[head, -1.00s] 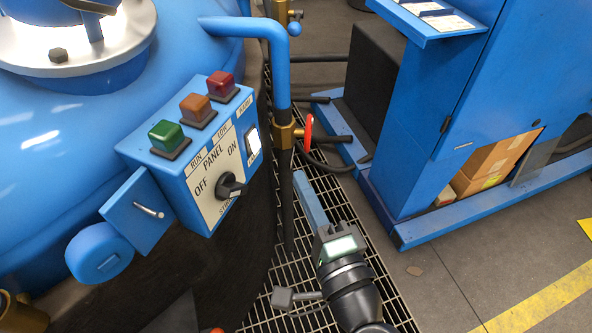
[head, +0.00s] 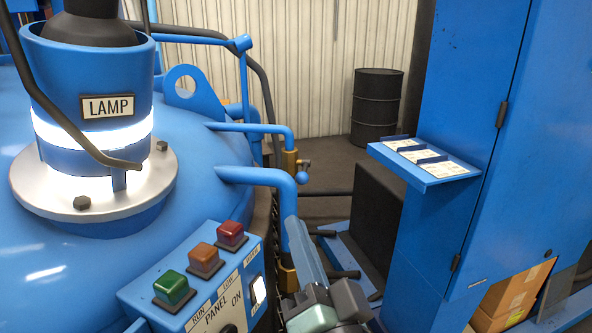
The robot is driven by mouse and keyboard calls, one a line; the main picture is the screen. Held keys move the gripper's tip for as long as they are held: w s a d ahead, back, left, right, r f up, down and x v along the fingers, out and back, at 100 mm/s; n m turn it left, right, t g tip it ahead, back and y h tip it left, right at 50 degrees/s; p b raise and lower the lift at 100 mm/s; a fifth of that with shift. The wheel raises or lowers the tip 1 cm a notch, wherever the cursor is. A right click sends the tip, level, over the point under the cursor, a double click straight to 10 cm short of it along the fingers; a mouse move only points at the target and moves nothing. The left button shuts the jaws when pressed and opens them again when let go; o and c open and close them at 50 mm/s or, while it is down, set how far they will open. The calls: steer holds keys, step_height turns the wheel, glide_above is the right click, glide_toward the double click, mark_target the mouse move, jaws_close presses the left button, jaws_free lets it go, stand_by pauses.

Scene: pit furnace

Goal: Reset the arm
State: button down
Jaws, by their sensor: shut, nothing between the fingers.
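My gripper (head: 293,226) is at the bottom centre of the head view, its blue-grey fingers pointing up and slightly left. The fingers are together and nothing shows between them. It is in the gap between the blue furnace (head: 205,190) on the left and the blue cabinet (head: 455,110) on the right. In the picture it overlaps the pipe and valve area behind it; I cannot tell the exact clearance. The rest of my arm is cut off by the bottom edge.
The control panel (head: 190,318) with green, orange and red buttons is left of my gripper, its lower part cut off. A lit lamp housing (head: 95,150) stands on the furnace. A blue pipe (head: 255,176) and a card shelf (head: 430,168) flank the gap. A black drum (head: 376,105) stands behind.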

steer(key=s+r+n+t+h+p, duration=0.1)
steer(key=r+p, duration=0.5)
steer(key=r, duration=0.8)
steer(key=s+r+n+t+h+p, duration=0.2)
steer(key=s+r+n+t+p, duration=0.1)
steer(key=r, duration=1.2)
steer(key=s+r+n+t+h+p, duration=0.2)
steer(key=s+r+p, duration=0.3)
steer(key=r+p, duration=0.4)
step_height(320, 180, up, 6)
steer(key=shift+s+a+r+t, duration=0.1)
steer(key=shift+s+a+t, duration=0.2)
steer(key=shift+t, duration=0.5)
